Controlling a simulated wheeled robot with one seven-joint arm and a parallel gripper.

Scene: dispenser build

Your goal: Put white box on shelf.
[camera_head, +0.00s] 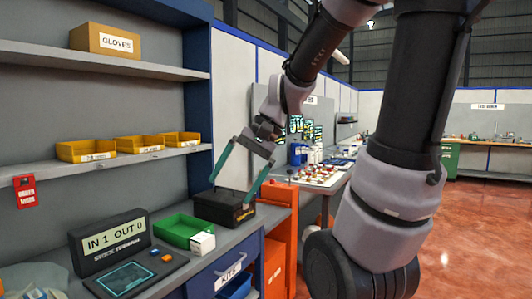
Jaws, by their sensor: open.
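The white box (202,243) is small, with dark markings on its front. It sits at the right front corner of a green tray (172,230) on the grey counter; I cannot tell whether it is inside the tray or beside it. My gripper (233,198) is open, its two teal fingers spread wide above a black case (224,212). It is to the right of and above the white box, apart from it. The shelf unit at the left has a middle shelf (100,164) with several yellow bins and an upper shelf (130,70).
A cardboard GLOVES box (104,40) stands on the upper shelf. Yellow bins (138,144) line the middle shelf, with bare board in front. A stock terminal (109,242) stands left of the tray. An orange cabinet (278,240) stands right of the counter. Red floor is open at right.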

